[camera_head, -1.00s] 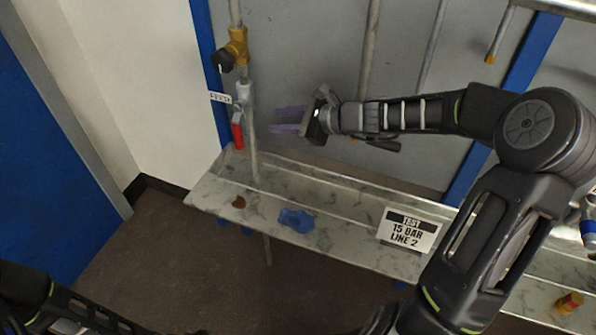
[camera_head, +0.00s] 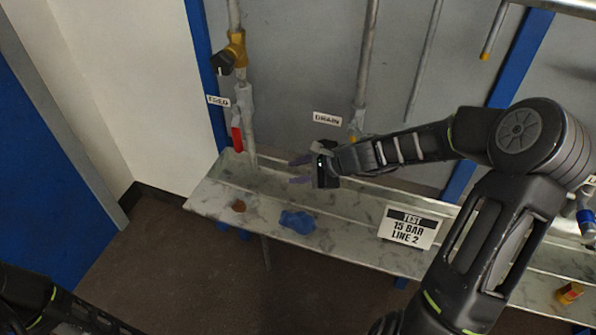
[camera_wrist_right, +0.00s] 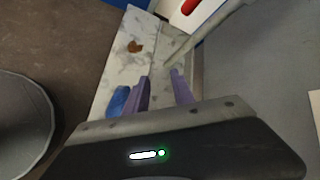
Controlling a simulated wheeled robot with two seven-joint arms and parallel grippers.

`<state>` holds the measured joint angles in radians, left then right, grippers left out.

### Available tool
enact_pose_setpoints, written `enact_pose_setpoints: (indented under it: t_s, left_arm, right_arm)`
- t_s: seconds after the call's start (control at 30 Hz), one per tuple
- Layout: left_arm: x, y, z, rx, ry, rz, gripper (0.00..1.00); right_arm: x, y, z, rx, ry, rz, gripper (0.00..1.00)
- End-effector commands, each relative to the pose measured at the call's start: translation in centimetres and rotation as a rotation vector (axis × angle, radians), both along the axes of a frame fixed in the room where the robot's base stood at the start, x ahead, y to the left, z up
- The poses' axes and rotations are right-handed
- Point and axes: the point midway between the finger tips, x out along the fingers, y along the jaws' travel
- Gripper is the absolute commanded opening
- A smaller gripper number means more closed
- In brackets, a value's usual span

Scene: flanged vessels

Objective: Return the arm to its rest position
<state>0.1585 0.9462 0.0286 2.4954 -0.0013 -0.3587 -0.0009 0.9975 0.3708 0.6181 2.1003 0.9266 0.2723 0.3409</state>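My right gripper (camera_head: 301,170) is over the marbled shelf (camera_head: 345,240), with its arm coming in from the right in the head view. Its two purple fingers point left and are apart, with nothing between them. The right wrist view shows the same fingers (camera_wrist_right: 160,90) spread above the shelf. My left arm shows only in part at the lower left of the head view; its gripper is out of view.
A red-handled valve (camera_head: 236,135) on the feed pipe stands left of the gripper. A drain pipe (camera_head: 362,60) is behind it. A blue object (camera_head: 297,221), a brown piece (camera_head: 239,206) and a test sign (camera_head: 408,229) are on the shelf.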

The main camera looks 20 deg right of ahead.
Motion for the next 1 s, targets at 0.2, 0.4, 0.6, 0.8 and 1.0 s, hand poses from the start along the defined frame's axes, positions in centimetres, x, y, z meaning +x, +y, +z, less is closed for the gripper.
enact_pose_setpoints:
  t_s: [0.2,0.4,0.6,0.8,1.0]
  left_arm:
    - [0.0,0.0,0.0,0.000,0.000,0.000,0.36]
    - [-0.2,0.0,-0.1,0.002,0.007,0.002,0.36]
    - [-0.3,0.0,-0.2,0.003,0.011,0.002,0.36]
    - [-0.3,0.0,-0.2,0.003,0.011,0.002,0.36]
    - [-0.3,0.0,-0.2,0.003,0.012,0.001,0.36]
  right_arm:
    - [0.0,0.0,0.0,0.001,0.000,-0.001,0.30]
    - [0.0,0.0,0.0,0.002,0.000,-0.001,0.30]
    - [-2.0,3.2,-3.9,-0.069,0.042,0.120,0.30]
    - [-8.4,10.5,-12.6,-0.268,0.095,0.474,0.30]
    - [-18.9,17.3,-20.5,-0.512,0.041,1.004,0.30]
